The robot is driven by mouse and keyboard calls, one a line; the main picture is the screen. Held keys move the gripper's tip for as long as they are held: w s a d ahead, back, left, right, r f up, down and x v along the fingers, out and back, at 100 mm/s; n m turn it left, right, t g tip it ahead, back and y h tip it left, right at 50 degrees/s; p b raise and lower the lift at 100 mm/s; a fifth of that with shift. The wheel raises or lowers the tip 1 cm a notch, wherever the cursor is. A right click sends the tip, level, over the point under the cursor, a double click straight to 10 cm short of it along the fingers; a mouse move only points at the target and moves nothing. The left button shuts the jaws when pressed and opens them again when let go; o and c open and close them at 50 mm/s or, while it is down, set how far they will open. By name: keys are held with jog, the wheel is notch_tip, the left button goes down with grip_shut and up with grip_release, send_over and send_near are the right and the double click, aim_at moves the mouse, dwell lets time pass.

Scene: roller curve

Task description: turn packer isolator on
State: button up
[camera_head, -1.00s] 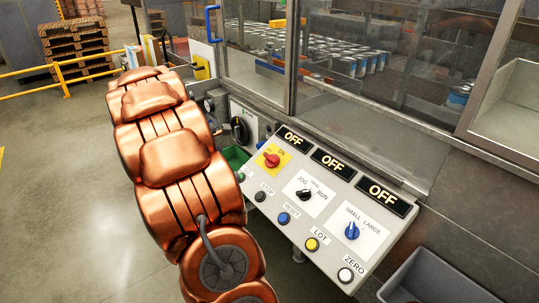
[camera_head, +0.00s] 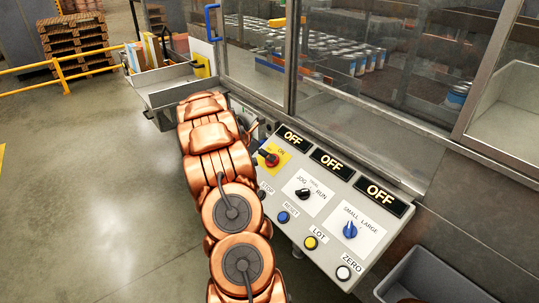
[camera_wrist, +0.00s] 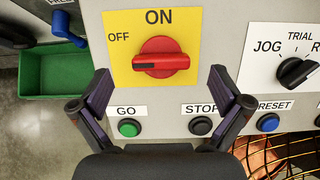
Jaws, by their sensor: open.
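The red rotary switch (camera_wrist: 160,57) sits on a yellow plate marked OFF at the upper left and ON at the top. Its handle lies level in the wrist view, with a black mark at its left end, toward the OFF side. The switch also shows in the head view (camera_head: 268,158) at the panel's left end. No label naming the packer is readable. My gripper (camera_wrist: 160,88) is open and empty, its fingers spread either side below the switch, without visible contact. In the head view my arm mostly hides the gripper.
The sloping panel (camera_head: 325,228) also carries a black JOG/RUN selector (camera_head: 303,194), a blue SMALL/LARGE selector (camera_head: 350,230) and several push buttons. Three displays above read OFF. A green bin (camera_wrist: 52,70) lies left of the panel. A grey bin (camera_head: 435,275) stands at right.

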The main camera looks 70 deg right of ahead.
jog(key=shift+p+x, duration=0.5)
jog(key=shift+x, duration=1.6)
jog(key=shift+a, duration=0.1)
jog(key=c, duration=1.2)
jog(key=shift+o, duration=0.2)
jog(key=shift+w, duration=0.1)
